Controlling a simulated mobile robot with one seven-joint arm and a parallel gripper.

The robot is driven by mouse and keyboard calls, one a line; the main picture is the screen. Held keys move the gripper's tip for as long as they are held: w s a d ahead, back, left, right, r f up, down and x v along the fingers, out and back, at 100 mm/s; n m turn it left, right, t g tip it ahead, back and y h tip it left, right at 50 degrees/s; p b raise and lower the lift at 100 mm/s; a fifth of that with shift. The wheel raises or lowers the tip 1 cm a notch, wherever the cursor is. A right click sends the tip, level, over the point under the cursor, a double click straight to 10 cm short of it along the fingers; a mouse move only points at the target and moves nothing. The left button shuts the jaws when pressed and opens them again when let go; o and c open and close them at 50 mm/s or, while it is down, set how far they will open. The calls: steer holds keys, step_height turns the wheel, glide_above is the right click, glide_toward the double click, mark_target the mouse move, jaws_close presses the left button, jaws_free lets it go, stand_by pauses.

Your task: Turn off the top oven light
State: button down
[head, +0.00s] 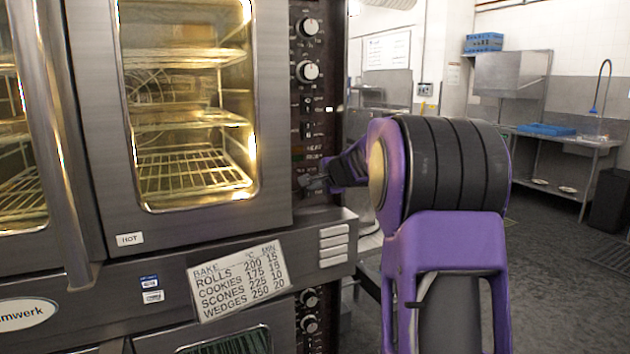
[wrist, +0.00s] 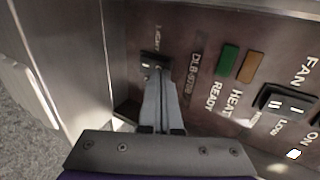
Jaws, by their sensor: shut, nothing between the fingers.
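The top oven (head: 92,200) has steel doors, and through the windows its racks glow with warm yellow light. Its dark control panel (head: 310,120) runs down the right side with knobs and switches. In the wrist view a small dark rocker switch (wrist: 148,60) sits on the panel beside a label that looks like "LIGHT". My gripper (wrist: 158,76) is shut and empty, its fingertips at the switch and partly hiding it; I cannot tell whether they touch. In the head view my gripper (head: 314,184) is at the panel's lower part, small and partly dark against it.
The wrist view shows green (wrist: 228,59) and amber (wrist: 251,67) indicators and a fan switch (wrist: 285,104) to the right. A second oven's knobs (head: 309,312) are below. A baking-time card (head: 240,280) is on the front. Open floor (head: 560,260) lies to the right.

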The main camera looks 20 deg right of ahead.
steer(key=shift+w+r+p, duration=0.15)
steer(key=shift+r+p, duration=0.35)
steer(key=shift+p, duration=0.2)
steer(key=shift+f, duration=0.4)
steer(key=shift+r+p, duration=0.5)
steer(key=shift+r, duration=0.35)
